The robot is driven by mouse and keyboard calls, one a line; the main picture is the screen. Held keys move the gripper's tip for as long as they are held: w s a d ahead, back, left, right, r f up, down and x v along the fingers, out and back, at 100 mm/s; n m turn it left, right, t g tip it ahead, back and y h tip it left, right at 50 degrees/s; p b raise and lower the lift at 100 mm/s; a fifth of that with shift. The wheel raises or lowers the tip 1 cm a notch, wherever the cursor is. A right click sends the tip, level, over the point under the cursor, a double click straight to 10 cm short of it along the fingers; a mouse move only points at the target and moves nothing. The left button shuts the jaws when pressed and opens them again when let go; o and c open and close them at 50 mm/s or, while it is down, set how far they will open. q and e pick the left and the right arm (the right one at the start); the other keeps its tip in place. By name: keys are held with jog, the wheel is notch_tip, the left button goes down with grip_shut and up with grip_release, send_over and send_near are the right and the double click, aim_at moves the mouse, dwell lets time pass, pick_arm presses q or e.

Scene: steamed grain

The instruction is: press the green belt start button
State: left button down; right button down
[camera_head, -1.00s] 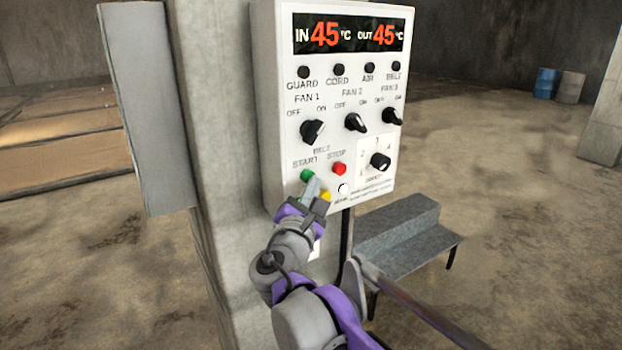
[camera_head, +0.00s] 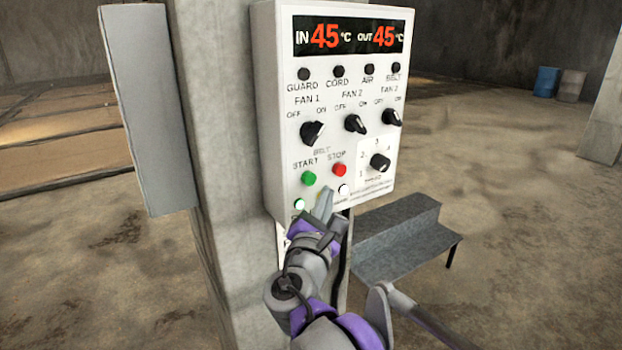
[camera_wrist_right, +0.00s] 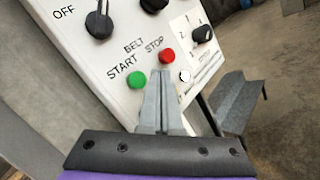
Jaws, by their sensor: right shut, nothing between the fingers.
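The green belt start button (camera_head: 308,178) is on the white control panel (camera_head: 268,110), left of the red stop button (camera_head: 339,170). The green button also shows in the right wrist view (camera_wrist_right: 137,80), left of the fingertips. My right gripper (camera_head: 327,192) is shut and empty. In the head view its tips are below and to the right of the green button, near the panel's lower part. In the right wrist view the shut fingers (camera_wrist_right: 158,76) appear between the green and red buttons and cover neither. I cannot tell whether the tips touch the panel. My left gripper is not in view.
The panel is mounted on a concrete column (camera_head: 205,130). A grey stepped bench (camera_head: 410,240) stands at the lower right. Two barrels (camera_head: 546,82) are far back.

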jog(key=shift+s+d, duration=0.6)
jog(key=shift+s, duration=0.2)
jog(key=s+d+f+m+g+h, duration=0.2)
jog(key=s+d+f+m+g, duration=0.2)
jog(key=d+f+m, duration=0.35)
jog(key=s+d+f+m+g+h, duration=0.1)
jog(key=s+d+f+m+g, duration=0.35)
jog(key=d+f, duration=0.45)
jog(key=s+d+f+m+g+y, duration=0.1)
jog(key=s+f+m+g+y, duration=0.4)
jog(key=s+f+m, duration=0.9)
notch_tip(320, 180, down, 3)
jog(key=shift+s+f+m+y, duration=0.15)
jog(key=shift+s+m+y, duration=0.25)
jog(key=shift+s+y, duration=0.15)
